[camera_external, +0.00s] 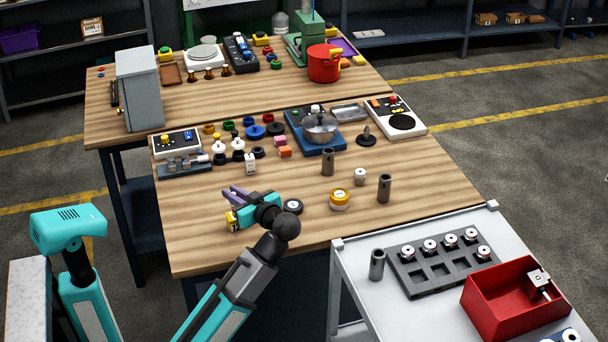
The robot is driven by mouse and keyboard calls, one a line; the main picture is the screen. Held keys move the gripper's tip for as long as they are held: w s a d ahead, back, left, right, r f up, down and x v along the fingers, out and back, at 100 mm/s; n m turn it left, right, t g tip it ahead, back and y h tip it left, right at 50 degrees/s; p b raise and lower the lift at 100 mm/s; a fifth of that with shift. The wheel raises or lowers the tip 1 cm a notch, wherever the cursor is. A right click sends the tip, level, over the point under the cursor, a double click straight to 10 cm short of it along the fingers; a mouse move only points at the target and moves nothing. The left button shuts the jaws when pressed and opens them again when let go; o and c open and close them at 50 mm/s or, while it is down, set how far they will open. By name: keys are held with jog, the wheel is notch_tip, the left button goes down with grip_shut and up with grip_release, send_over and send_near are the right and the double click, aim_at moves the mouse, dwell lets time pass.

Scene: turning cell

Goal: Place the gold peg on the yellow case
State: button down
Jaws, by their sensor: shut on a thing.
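My gripper (236,200) is low over the near left part of the front table, its purple fingers pointing left. A small yellow, white and dark thing (232,220) shows just below the fingers, partly hidden by the gripper; I cannot tell whether it is the gold peg or a yellow case. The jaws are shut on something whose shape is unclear. Brownish-gold pegs (209,73) stand on the back table. A yellow case with a green button (165,54) is at the back left.
Grey cylinders (328,162) stand farther right. The blue station with a metal pot (319,128) is behind. The table's front right is mostly clear.

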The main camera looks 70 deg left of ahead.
jog(key=c, duration=1.8)
grip_release()
jog(key=shift+f, duration=0.1)
jog(key=shift+o, duration=0.2)
jog(key=shift+p+v, duration=0.35)
jog(key=shift+v, duration=0.45)
jog(key=p+v, duration=0.3)
jog(key=v, duration=0.7)
jog(key=shift+d, duration=0.2)
jog(key=shift+w, duration=0.1)
